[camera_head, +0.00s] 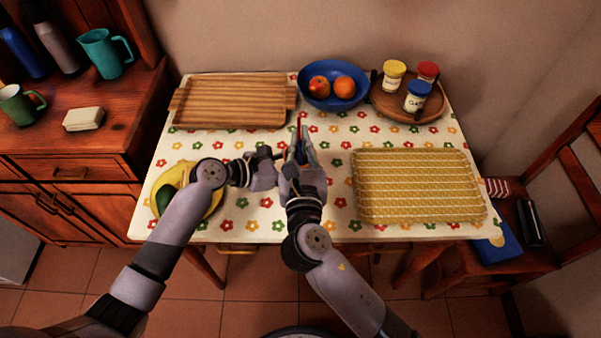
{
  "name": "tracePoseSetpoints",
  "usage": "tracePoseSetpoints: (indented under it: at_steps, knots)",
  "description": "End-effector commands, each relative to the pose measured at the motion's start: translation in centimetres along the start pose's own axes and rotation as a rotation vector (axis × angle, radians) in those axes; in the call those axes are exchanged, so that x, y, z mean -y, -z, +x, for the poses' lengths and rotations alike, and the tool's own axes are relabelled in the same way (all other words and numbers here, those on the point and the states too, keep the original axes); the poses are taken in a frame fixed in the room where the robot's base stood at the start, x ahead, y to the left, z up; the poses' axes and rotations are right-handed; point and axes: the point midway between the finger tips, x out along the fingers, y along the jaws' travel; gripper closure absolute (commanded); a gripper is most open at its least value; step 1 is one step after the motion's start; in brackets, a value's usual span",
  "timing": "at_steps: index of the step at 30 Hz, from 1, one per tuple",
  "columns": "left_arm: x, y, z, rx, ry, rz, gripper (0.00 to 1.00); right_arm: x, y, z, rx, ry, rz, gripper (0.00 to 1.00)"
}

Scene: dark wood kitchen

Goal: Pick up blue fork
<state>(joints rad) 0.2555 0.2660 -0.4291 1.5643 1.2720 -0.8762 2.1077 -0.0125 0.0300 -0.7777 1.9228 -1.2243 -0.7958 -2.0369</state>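I cannot make out a blue fork in the head view. My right gripper (302,146) is over the middle of the flowered tablecloth, its fingers pointing toward the back of the table. A thin red piece (299,124) shows at its fingertips; I cannot tell what it is or whether it is held. My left gripper (268,156) is just left of the right one, partly hidden by its own wrist. Its finger opening is too small to judge. The grippers and arms hide part of the cloth beneath them.
A wooden tray (235,100) lies back left, a blue bowl (325,101) with fruit at the back. A round wooden tray (432,111) holds jars. A woven yellow tray (415,185) lies right; a yellow plate (212,207) is under my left arm. A chair (465,262) stands right.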

Motion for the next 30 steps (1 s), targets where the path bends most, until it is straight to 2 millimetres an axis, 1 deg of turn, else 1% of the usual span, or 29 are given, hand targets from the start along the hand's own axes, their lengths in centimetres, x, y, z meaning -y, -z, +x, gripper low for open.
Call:
tracePoseSetpoints:
  at_steps: [13, 17, 20, 23, 30]
  knots:
    - [0.0, -0.1, 0.0, 0.001, 0.0, 0.0, 0.74, 0.0, -0.1, 0.0, 0.0, 0.0, 0.0, 1.0]
    - [0.0, -0.1, 0.0, 0.001, 0.0, 0.0, 0.74, 0.0, -1.0, 0.0, 0.003, 0.0, 0.004, 1.0]
    - [0.0, -0.1, 0.0, 0.001, 0.0, 0.0, 0.74, 0.0, -2.7, 0.0, 0.006, 0.001, 0.006, 1.0]
    - [0.0, -0.1, 0.0, 0.001, 0.0, 0.0, 0.74, 0.0, -5.2, 0.0, 0.007, 0.0, 0.006, 1.0]
    - [0.0, -0.1, 0.0, 0.001, 0.0, 0.0, 0.74, 0.1, -11.9, 0.0, 0.009, 0.0, 0.006, 1.0]
